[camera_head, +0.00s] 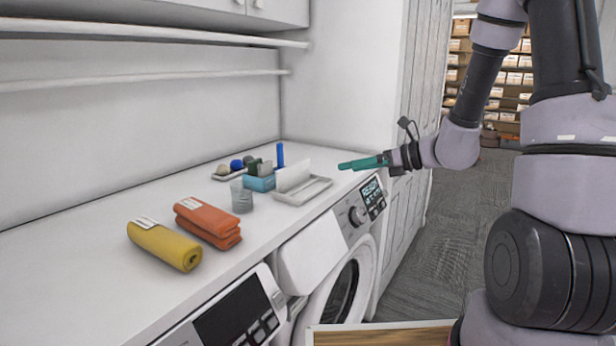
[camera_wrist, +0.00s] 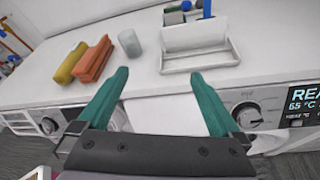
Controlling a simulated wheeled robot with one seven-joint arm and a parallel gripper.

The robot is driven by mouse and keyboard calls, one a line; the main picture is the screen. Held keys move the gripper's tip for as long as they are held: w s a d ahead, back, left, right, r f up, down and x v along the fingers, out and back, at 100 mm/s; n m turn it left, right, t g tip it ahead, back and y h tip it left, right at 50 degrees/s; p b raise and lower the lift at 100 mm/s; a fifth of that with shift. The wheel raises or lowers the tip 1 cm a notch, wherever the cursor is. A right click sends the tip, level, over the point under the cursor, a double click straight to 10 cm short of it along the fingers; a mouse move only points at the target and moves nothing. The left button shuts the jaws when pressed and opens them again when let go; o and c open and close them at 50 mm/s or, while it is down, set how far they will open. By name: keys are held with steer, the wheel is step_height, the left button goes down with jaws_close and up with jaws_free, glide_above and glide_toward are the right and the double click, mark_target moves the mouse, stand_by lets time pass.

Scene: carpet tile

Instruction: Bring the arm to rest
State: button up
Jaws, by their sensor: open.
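My gripper (camera_head: 364,162) is at the end of my arm, at the right end of the counter in the head view. It has teal fingers and points left over the front part of the counter, above the right washing machine. In the wrist view my gripper (camera_wrist: 163,98) shows its two fingers spread wide with nothing between them. The white counter edge and the machine front lie beyond and below the fingers. My arm reaches across from the right side of the head view.
On the counter (camera_head: 120,290) lie a yellow roll (camera_head: 165,245), folded orange cloths (camera_head: 208,222), a grey cup (camera_head: 241,197), a blue box (camera_head: 259,182) and a white tray (camera_head: 302,190). Two washing machines stand below. A wooden-topped surface (camera_head: 380,336) is at bottom. Carpet (camera_head: 440,240) is clear at right.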

steer(key=s+d+r+n+g+h, duration=0.1)
steer(key=s+r+n+g+h, duration=0.1)
steer(key=s+r+n, duration=0.35)
steer(key=s+r+n+g+h, duration=0.2)
steer(key=s+r+n, duration=0.1)
steer(key=s+n, duration=0.5)
steer(key=s+d+r+n+t+h, duration=0.4)
steer(key=d+r+n, duration=0.4)
steer(key=d+n, duration=0.2)
steer(key=s+h, duration=0.1)
steer(key=h, duration=0.1)
steer(key=shift+s+d+t+h, duration=0.25)
steer(key=shift+s+t+h, duration=0.05)
steer(key=shift+t, duration=0.1)
